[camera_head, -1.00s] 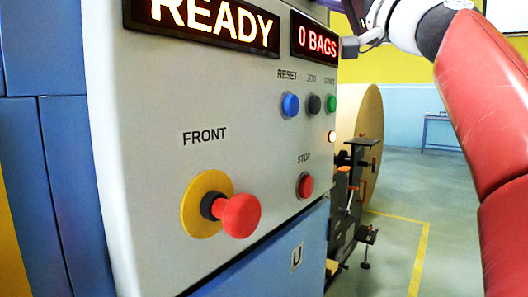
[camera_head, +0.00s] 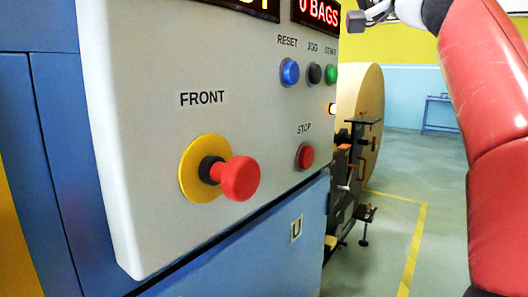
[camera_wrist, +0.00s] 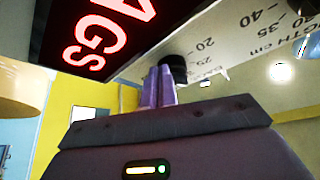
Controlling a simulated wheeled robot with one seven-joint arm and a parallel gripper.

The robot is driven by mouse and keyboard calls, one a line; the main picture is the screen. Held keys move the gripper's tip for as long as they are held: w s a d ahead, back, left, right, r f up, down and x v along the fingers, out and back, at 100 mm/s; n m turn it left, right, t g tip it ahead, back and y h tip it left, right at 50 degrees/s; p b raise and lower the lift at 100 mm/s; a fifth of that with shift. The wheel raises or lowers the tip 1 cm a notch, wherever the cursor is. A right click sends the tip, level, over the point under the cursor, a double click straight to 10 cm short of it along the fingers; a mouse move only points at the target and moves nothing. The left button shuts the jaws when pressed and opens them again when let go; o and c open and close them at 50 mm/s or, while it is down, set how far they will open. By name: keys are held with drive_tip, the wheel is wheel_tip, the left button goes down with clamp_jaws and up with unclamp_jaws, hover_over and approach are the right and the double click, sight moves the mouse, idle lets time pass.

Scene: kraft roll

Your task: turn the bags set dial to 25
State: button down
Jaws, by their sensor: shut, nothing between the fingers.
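In the wrist view, a black knob (camera_wrist: 174,67) stands on the pale panel just beyond my fingertips, partly hidden by them. A small label starting "Ba" is cut short, so I cannot confirm which dial this is. The knob's pointer does not show clearly. My gripper (camera_wrist: 158,88) is shut and empty, its two purple fingers together close to the knob; whether they touch it I cannot tell. The dial does not show in the head view.
The head view shows the red stop knob (camera_head: 240,178) on its yellow disc, the blue reset button (camera_head: 289,72), the red stop button (camera_head: 305,156) and the bags display (camera_head: 316,12). A kraft roll (camera_head: 366,110) stands behind.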

drive_tip(key=shift+f, duration=0.15)
drive_tip(key=s+d+b, duration=0.2)
drive_tip(key=s+d, duration=0.1)
drive_tip(key=d, duration=0.1)
drive_tip(key=shift+s+d+f, duration=0.2)
drive_tip(key=shift+s+d, duration=0.15)
drive_tip(key=shift+d, duration=0.05)
idle(0.4)
